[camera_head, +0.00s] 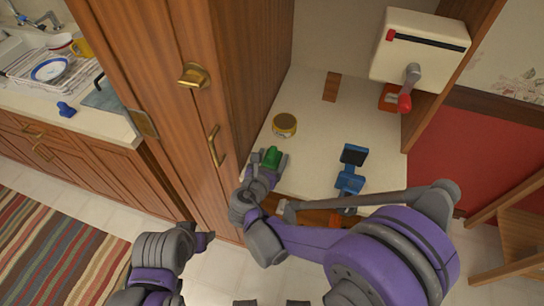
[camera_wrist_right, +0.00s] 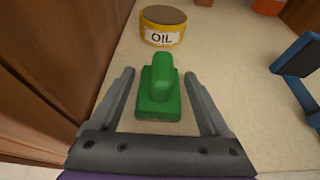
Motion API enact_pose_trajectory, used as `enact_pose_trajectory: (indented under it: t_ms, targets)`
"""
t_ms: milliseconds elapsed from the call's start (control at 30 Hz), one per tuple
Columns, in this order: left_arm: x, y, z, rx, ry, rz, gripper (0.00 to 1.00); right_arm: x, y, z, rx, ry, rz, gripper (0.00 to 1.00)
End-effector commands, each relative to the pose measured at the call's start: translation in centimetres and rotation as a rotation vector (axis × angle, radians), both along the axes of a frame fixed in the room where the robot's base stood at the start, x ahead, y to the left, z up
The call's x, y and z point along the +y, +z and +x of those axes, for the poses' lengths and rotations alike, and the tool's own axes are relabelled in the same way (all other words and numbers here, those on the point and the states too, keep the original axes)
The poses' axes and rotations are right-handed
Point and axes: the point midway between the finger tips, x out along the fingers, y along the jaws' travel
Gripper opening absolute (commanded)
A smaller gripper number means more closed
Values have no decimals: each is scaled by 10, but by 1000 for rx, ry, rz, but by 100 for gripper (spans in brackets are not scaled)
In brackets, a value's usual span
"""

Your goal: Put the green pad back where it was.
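The green pad (camera_head: 271,157) stands on the pale counter inside the wooden cabinet, near its front left. It has a flat base and a raised knob, and fills the middle of the right wrist view (camera_wrist_right: 158,90). My right gripper (camera_head: 268,164) is open, its fingers (camera_wrist_right: 160,102) on either side of the pad with gaps on both sides.
A yellow tin labelled OIL (camera_wrist_right: 162,26) stands just behind the pad. A blue device (camera_head: 350,178) stands to the right. A white box with a red-knobbed lever (camera_head: 420,48) is at the back right. The wooden cabinet side (camera_head: 245,90) rises close on the left.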

Motion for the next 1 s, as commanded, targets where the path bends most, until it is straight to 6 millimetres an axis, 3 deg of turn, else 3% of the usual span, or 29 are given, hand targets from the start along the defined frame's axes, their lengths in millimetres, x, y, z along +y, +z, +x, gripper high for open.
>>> enact_pose_trajectory:
  t_ms: [367,533,800,1000]
  targets:
    - [0,2,0,-1,0,0,62,0,2,0,0,0,0,92]
    - [0,20,5,-9,0,0,62,0,19,1,-3,0,-1,92]
    - [0,9,2,-4,0,0,62,20,36,-58,1,6,1,92]
    - [0,8,2,-3,0,0,62,30,50,-90,0,4,1,92]
